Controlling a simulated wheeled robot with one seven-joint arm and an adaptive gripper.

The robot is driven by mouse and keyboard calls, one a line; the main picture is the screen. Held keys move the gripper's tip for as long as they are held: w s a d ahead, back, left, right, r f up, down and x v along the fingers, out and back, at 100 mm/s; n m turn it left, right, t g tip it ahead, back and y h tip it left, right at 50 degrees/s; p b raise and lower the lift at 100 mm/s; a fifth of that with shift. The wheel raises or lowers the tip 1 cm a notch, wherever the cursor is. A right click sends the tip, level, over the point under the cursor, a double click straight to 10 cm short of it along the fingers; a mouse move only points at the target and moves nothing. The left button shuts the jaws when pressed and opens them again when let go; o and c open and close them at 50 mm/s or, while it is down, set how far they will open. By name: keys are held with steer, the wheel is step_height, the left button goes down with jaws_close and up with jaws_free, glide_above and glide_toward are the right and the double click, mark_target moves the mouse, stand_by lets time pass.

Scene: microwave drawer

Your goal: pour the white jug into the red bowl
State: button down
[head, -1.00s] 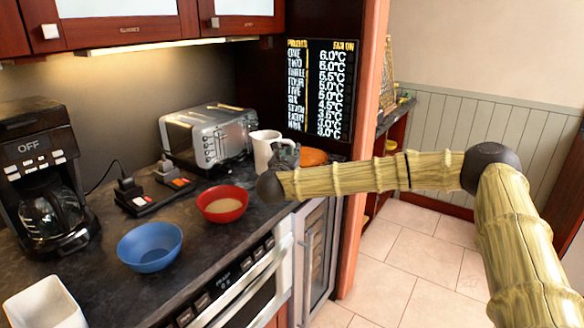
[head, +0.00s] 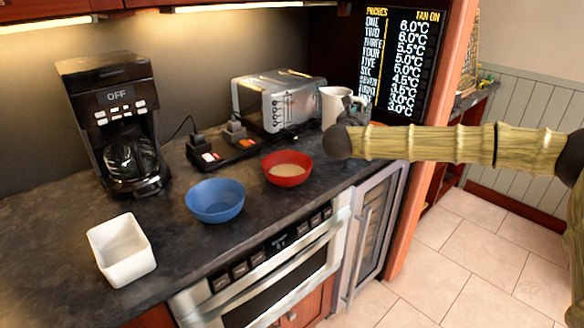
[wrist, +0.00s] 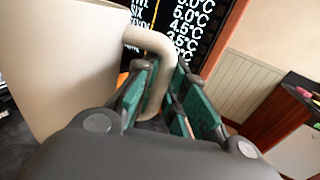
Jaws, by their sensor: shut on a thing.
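The white jug (head: 335,106) is held by its handle in my gripper (head: 357,108), behind and to the right of the red bowl. It looks upright and is apart from the bowl. In the wrist view the jug's pale side (wrist: 60,65) fills the left, and the green-padded fingers (wrist: 168,95) of my gripper are shut around its curved handle (wrist: 158,50). The jug's inside is not visible. The red bowl (head: 287,178) sits on the dark counter with something beige in it.
A blue bowl (head: 215,202) and a white square container (head: 121,250) stand left of the red bowl. A black coffee machine (head: 112,120), a small black device (head: 222,150) and a silver toaster (head: 277,100) line the back. An orange thing (head: 377,123) is partly hidden behind my arm.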

steer(key=shift+r, duration=0.2)
steer(key=shift+s+a+r+n+y+p, duration=0.2)
steer(key=shift+r+n+y+p, duration=0.15)
steer(key=shift+r+p, duration=0.2)
steer(key=s+r+n+t+y+p, duration=0.1)
steer(key=s+a+n+y+p, duration=0.1)
steer(key=y+p, duration=0.1)
steer(key=shift+s+a+r+n+t, duration=0.15)
steer(key=shift+s+r+n+t, duration=0.2)
steer(key=shift+r+t, duration=0.05)
steer(key=n+y+p, duration=0.4)
steer(key=y+p, duration=0.1)
glide_toward(362, 102)
steer(key=shift+w+f, duration=0.65)
steer(key=shift+f, duration=0.35)
steer(key=shift+a+t, duration=0.3)
steer(key=shift+t, duration=0.1)
step_height(362, 102, down, 3)
steer(key=b, duration=0.4)
